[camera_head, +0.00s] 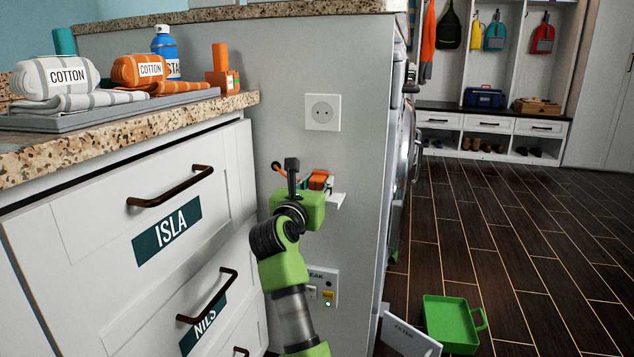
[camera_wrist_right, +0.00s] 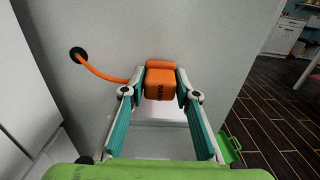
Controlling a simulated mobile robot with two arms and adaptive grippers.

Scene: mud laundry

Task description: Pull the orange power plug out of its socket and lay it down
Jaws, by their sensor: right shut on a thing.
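The orange power plug (camera_wrist_right: 160,68) is between the two fingers of my right gripper (camera_wrist_right: 160,92), which is shut on it. In the head view the plug (camera_head: 318,180) shows just beyond my right gripper, below the wall socket. An orange cable (camera_wrist_right: 102,71) runs from the plug's left side to a dark round hole in the grey panel. The white socket (camera_head: 322,112) is empty, with its holes showing. A small white ledge (camera_head: 337,201) sits by the plug; it appears below the plug in the wrist view. I cannot tell whether they touch. My left gripper is not in view.
A switch box with a green light (camera_head: 327,298) is low on the panel. A green tray (camera_head: 450,322) lies on the dark floor, right.

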